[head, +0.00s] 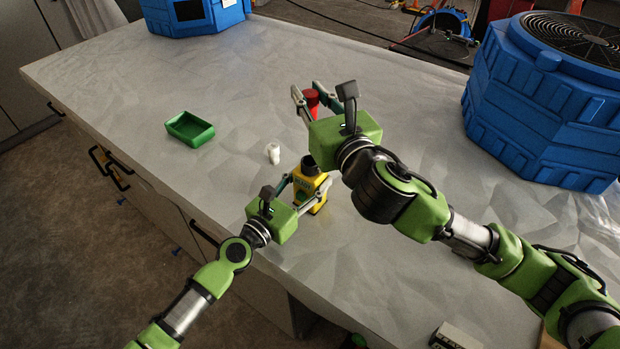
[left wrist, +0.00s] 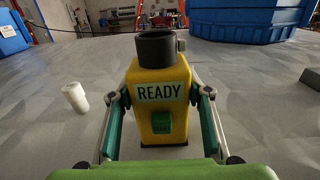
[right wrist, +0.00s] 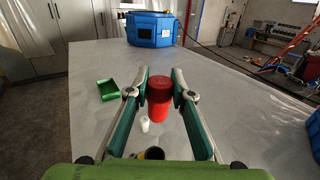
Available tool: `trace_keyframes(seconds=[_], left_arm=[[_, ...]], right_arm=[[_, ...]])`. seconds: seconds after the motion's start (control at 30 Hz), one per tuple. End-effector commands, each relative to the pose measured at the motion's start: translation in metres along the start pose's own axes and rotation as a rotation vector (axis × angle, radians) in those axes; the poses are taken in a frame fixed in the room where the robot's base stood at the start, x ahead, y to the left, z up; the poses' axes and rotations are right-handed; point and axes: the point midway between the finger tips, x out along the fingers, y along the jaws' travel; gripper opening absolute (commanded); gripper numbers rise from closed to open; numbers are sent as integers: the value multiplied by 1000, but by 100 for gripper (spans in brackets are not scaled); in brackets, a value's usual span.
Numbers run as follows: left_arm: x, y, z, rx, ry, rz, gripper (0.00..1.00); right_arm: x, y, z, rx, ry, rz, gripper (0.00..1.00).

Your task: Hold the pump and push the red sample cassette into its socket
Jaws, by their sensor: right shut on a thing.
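The yellow pump (head: 310,190) stands upright on the table and shows a READY label in the left wrist view (left wrist: 160,95). Its dark round socket (left wrist: 157,47) is on top and looks empty. My left gripper (head: 303,184) has its fingers on either side of the pump, spread apart; firm contact cannot be made out. The red cassette (right wrist: 158,97) is upright between the fingers of my right gripper (right wrist: 160,88), which is shut on it. In the head view the red cassette (head: 311,98) is partly hidden by the right gripper, beyond the pump.
A small white cylinder (head: 273,153) stands left of and beyond the pump. An open green tray (head: 190,129) is farther left. A large blue container (head: 545,100) stands at the right and another blue unit (head: 190,15) at the far left. Table between them is mostly clear.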

Motion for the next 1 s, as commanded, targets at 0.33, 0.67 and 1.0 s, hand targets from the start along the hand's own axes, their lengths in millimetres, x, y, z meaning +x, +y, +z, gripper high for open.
trace_keyframes(seconds=[0.33,0.67,1.0], left_arm=[[0,0,0,0,0,1,20],[0,0,0,0,0,1,20],[0,0,0,0,0,0,20]], right_arm=[[1,0,-1,-4,-3,11,7],[8,4,-18,-30,-17,227,7],[0,-1,-38,-12,3,390,7]])
